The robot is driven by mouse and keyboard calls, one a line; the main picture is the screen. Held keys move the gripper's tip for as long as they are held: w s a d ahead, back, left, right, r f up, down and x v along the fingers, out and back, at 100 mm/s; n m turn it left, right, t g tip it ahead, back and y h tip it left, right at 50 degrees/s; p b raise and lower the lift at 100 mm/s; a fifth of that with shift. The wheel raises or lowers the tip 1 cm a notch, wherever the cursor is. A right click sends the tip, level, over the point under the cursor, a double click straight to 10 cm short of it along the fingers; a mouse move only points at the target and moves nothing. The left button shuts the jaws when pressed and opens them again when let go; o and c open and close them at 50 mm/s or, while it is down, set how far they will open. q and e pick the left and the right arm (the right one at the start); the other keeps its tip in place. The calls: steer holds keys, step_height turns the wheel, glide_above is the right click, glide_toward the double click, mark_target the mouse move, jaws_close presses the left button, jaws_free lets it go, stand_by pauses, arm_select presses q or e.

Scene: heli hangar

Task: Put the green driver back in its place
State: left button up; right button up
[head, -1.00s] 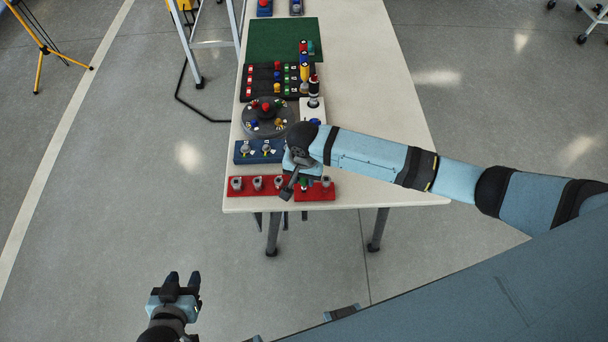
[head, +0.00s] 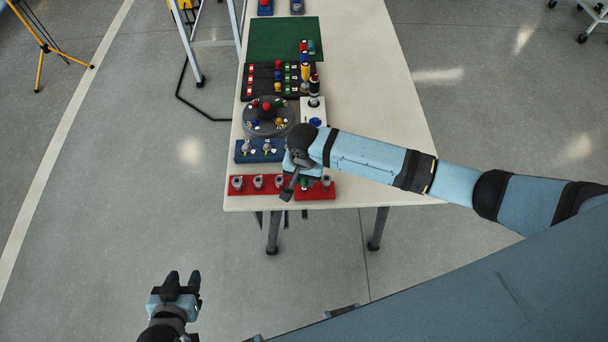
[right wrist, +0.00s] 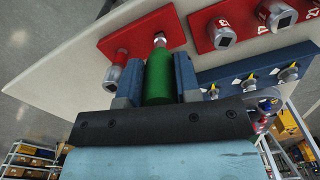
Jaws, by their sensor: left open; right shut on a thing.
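The green driver (right wrist: 158,78) is between the two blue-grey fingers of my right gripper (right wrist: 155,72), which is shut on it. Its metal shaft (right wrist: 159,40) points at the small red block (right wrist: 142,36) and its end meets or nearly meets the block's face; I cannot tell whether it is inserted. In the head view my right gripper (head: 304,181) is over the small red block (head: 316,193) at the table's near edge, and mostly hides the driver. My left gripper (head: 182,283) is open and empty, over the floor away from the table.
A longer red block (head: 257,191) with silver sockets lies just left of the small one. Behind are a blue block (head: 259,158), a round grey turntable (head: 258,124), a white stand (head: 312,106), a black board (head: 264,82) and a green mat (head: 284,35). The table's right side (head: 380,85) is clear.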

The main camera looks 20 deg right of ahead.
steer(key=shift+f, duration=0.55)
stand_by(0.4)
steer(key=o, duration=1)
step_height(320, 180, up, 5)
steer(key=p, duration=0.6)
steer(key=shift+r, duration=1.25)
